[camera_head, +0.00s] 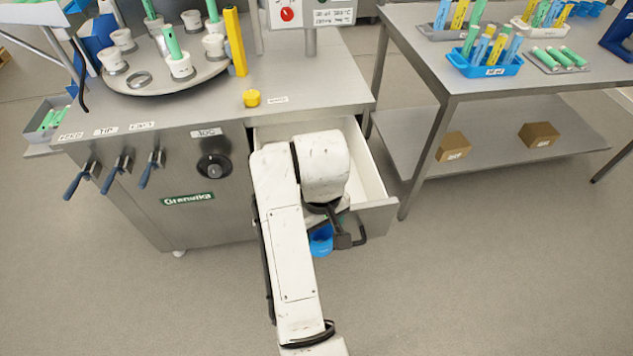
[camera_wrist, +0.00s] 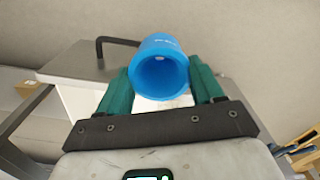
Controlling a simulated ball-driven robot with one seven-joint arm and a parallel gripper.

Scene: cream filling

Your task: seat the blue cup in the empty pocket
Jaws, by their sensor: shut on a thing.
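The blue cup (camera_head: 320,240) is held low in front of the open drawer, partly hidden by my arm in the head view. In the wrist view the cup (camera_wrist: 160,72) lies between the two green fingers of my gripper (camera_wrist: 160,84), its open mouth facing the camera. My gripper is shut on the cup's sides. The round turntable (camera_head: 178,90) on the machine top carries several white cups in pockets, some with green tubes standing in them. An empty pocket (camera_head: 139,79) shows as a bare ring at its front left.
The open drawer (camera_head: 375,205) juts from the cabinet beside my arm. A yellow post (camera_head: 235,42) stands at the turntable's right edge, and a yellow knob (camera_head: 251,98) sits on the top. A steel table (camera_head: 430,60) with trays stands at right.

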